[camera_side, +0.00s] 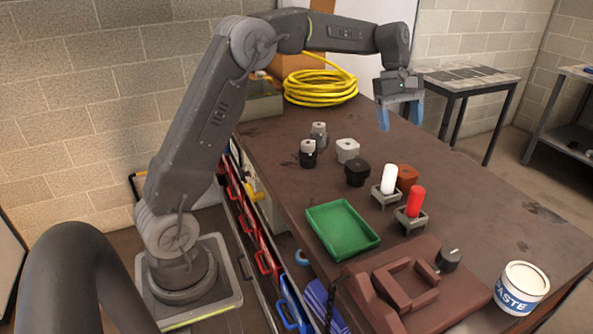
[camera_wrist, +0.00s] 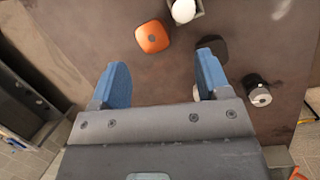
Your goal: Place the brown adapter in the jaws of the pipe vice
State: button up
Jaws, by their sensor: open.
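The brown adapter (camera_side: 407,178) is an orange-brown, rounded block standing on the bench behind the white and red cylinders, partly hidden by them. In the wrist view the adapter (camera_wrist: 152,37) lies beyond my fingertips, between and ahead of them, clear of both. The pipe vice (camera_side: 372,299) is a reddish-brown block form at the near end of the bench, with an empty-looking recess between its jaws. It is not in the wrist view. My gripper (camera_side: 400,113) hangs above the far part of the bench with its blue fingers apart and nothing between them; it also shows in the wrist view (camera_wrist: 162,78).
A white cylinder (camera_side: 389,178) and a red cylinder (camera_side: 415,201) stand in small grey holders close to the adapter. A black fitting (camera_side: 357,173), grey fittings (camera_side: 348,149), a green tray (camera_side: 342,229), a paste tub (camera_side: 521,288) and a yellow hose coil (camera_side: 320,88) share the bench.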

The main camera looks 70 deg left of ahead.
jog(key=s+d+r+m+t+y, duration=0.15)
jog(key=s+d+r+m, duration=0.35)
jog(key=s, duration=0.5)
jog(key=s+d+f+m+t+y, duration=0.1)
jog(key=s+m, duration=0.3)
jog(key=s, duration=0.6)
jog(key=s+d+f+m+t, duration=0.2)
jog(key=s+d+f+m, duration=0.1)
jog(key=s, duration=0.7)
jog(key=shift+d+f+m+y, duration=0.15)
jog(key=shift+f+m+y, duration=0.25)
jog(key=shift+m, duration=0.6)
jog(key=shift+o, duration=0.2)
jog(key=shift+s+f+m, duration=0.3)
jog(key=shift+s+f, duration=0.15)
jog(key=shift+w+r, duration=0.1)
